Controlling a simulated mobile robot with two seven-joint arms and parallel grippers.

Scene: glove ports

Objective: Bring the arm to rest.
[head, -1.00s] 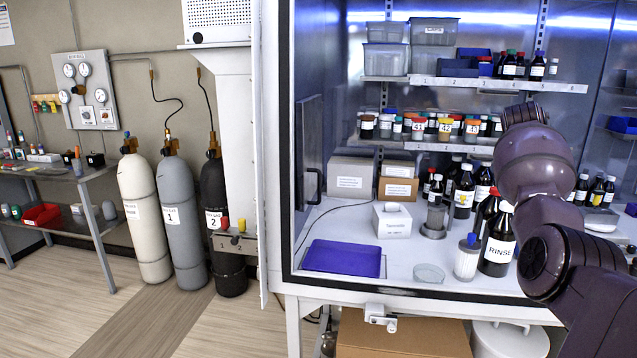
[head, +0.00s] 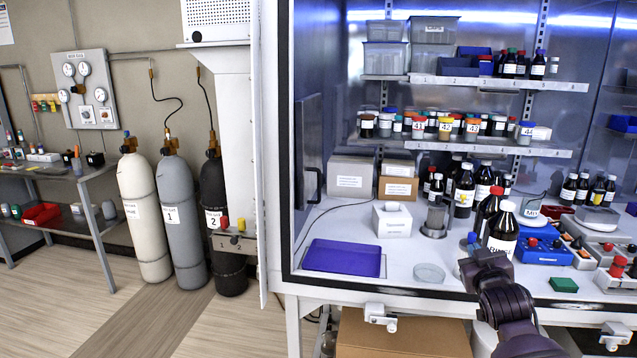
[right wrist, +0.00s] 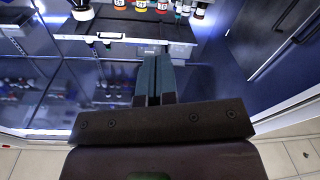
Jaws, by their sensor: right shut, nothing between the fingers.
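My right arm comes in at the lower right of the head view, and its gripper end (head: 486,264) is low in front of the cabinet's front edge, overlapping the bottle labelled RINSE. In the right wrist view the two dark fingers (right wrist: 154,78) lie together, shut with nothing between them. My left gripper is not in view.
The RINSE bottle (head: 502,232) stands behind my right gripper. A blue tray (head: 342,258), a glass dish (head: 429,273) and a tissue box (head: 392,219) are on the cabinet floor. Blue devices (head: 543,251) stand to the right. Shelves (head: 470,146) hold jars.

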